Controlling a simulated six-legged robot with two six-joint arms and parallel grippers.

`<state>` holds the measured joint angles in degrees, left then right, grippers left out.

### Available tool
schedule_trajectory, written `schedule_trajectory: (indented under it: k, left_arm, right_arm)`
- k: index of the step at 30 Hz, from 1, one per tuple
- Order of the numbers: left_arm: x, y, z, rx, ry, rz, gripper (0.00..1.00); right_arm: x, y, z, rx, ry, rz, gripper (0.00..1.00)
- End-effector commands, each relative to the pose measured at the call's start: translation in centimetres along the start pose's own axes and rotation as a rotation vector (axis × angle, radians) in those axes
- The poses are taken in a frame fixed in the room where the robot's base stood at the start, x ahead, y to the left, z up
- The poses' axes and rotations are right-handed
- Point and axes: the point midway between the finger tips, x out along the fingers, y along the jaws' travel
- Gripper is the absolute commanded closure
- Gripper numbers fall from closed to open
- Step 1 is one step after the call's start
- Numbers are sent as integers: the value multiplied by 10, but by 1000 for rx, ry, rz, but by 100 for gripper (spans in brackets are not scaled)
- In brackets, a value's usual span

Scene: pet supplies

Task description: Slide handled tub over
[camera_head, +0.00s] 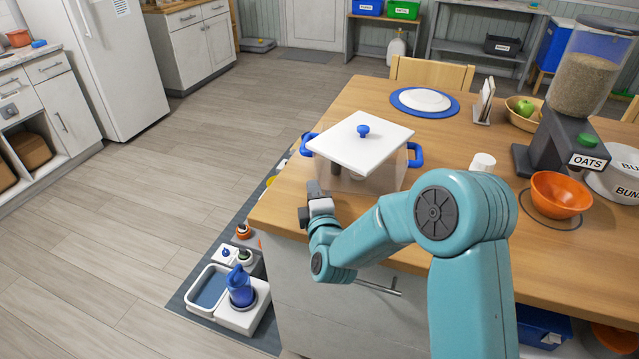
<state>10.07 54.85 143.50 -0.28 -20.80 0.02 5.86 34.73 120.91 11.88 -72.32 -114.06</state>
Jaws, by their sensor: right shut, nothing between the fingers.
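The handled tub (385,172) is a clear box with a white lid (362,140), a blue knob on the lid and a blue handle at each side. It stands upright near the left end of the wooden table (465,225). My right gripper (313,188) is shut and empty at the tub's front left, close to the tub's lower corner near the table's left edge. I cannot tell whether it touches the tub. My right arm hides part of the table in front of the tub. My left gripper is not in view.
A white plate on a blue mat (425,102) lies behind the tub. A white cup (483,162), an orange bowl (561,194) and an oats dispenser (575,100) stand to the right. Below the table's left edge, a floor mat (187,308) holds pet feeders.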

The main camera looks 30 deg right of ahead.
Motion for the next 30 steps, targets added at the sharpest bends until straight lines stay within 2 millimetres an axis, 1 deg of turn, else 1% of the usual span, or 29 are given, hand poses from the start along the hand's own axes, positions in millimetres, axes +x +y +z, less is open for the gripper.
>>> schedule_trajectory:
  k: [1, 3, 6, 16, 18, 23, 30]
  left_arm:
    - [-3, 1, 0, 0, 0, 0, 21]
    - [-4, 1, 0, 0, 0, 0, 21]
    - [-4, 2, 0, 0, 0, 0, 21]
    - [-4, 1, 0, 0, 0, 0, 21]
    - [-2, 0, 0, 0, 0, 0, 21]
    - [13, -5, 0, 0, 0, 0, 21]
    - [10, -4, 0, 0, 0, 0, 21]
  right_arm:
    - [4, 1, 6, 0, -2, 0, 100]
    - [8, 1, 10, 1, -1, -1, 100]
    - [11, 0, 14, 1, 0, 0, 100]
    - [12, 0, 15, 1, 1, 0, 100]
    - [13, -2, 17, 1, 0, 0, 100]
    - [23, -4, 27, 2, -3, 2, 100]
    - [24, 0, 27, 1, 0, -1, 100]
